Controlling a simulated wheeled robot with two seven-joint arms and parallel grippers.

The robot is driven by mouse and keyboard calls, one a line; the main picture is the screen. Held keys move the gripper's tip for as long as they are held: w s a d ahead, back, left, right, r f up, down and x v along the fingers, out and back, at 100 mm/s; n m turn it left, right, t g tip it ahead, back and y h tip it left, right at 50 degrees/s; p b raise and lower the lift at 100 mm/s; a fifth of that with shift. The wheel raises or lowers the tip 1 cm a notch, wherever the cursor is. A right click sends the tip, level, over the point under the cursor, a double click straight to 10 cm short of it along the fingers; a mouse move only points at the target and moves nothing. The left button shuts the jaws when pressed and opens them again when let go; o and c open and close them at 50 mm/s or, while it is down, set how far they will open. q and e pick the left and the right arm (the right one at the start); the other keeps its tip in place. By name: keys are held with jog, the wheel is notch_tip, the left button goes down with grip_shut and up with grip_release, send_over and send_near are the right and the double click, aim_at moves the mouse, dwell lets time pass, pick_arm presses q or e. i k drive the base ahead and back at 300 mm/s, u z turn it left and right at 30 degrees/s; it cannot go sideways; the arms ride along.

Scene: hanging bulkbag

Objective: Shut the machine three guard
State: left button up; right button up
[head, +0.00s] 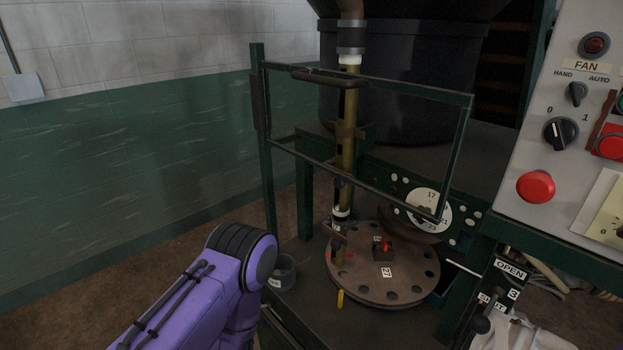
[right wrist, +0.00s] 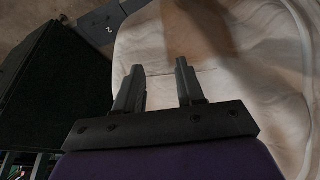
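A green-framed guard (head: 468,135) stands tilted in front of the machine in the head view, beside a green post at its left. A dark bar handle (head: 338,78) runs along its top edge. Behind and below it, a round brown plate with holes (head: 350,280) carries a small block with a red part. My left arm's purple link reaches in from the lower left; its gripper is not shown. My right gripper (right wrist: 158,88) shows in the right wrist view, fingers apart and empty, over pale bag fabric (right wrist: 220,60).
A sign reading OPEN (head: 509,268), a 3 and a dark lever knob (head: 481,324) are at lower right. A control panel (head: 505,205) with a red button stands at right. A grey cup (head: 283,272) is left of the plate. Floor at left is clear.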

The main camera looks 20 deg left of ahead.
aim_at(260, 88)
jog(key=k, duration=1)
jog(key=z, duration=1.5)
jog(key=i, duration=0.9)
jog(key=u, duration=2)
